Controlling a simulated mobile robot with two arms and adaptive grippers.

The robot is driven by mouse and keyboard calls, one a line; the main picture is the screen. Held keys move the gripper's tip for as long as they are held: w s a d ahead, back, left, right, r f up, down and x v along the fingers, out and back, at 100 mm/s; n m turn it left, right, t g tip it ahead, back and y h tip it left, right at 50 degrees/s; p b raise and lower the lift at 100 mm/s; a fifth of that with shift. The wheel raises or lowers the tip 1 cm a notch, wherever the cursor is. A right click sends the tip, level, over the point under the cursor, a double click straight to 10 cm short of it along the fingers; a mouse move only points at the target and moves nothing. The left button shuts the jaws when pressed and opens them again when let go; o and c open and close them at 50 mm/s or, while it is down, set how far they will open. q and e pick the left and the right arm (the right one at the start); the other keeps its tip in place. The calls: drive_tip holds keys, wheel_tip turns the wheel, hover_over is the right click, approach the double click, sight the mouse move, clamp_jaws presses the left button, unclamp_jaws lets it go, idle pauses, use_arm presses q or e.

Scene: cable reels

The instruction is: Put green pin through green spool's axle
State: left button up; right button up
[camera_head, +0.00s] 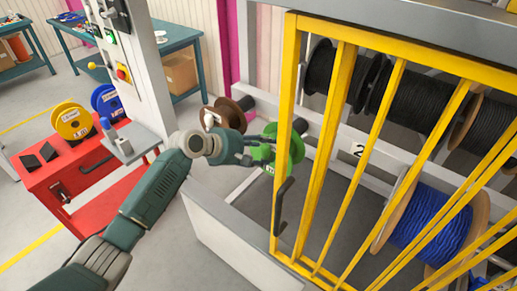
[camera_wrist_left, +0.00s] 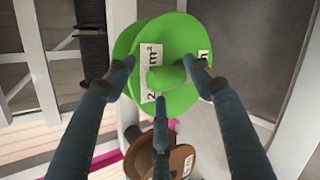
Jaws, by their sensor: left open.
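The green spool (camera_head: 283,151) is upright beside the yellow gate post, and its flat face fills the middle of the left wrist view (camera_wrist_left: 182,43). A short green rounded piece, which looks like the green pin (camera_wrist_left: 166,77), sticks out from the middle of that face towards my gripper. I cannot tell how deep it sits in the axle. My left gripper (camera_head: 263,150) is close in front of the spool. In the left wrist view its open fingers (camera_wrist_left: 165,75) spread around the green piece, with no clear contact on it. My right gripper is not in view.
A yellow barred gate (camera_head: 290,110) with a black handle (camera_head: 283,200) stands right of my left gripper. Behind it are black cable reels (camera_head: 400,95) and a blue reel (camera_head: 440,220). A brown spool (camera_head: 237,115) is just beyond my gripper. A red cart (camera_head: 55,180) stands left.

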use_arm(q)
drive_tip(key=v, duration=1.2)
drive_tip(key=shift+w, duration=0.1)
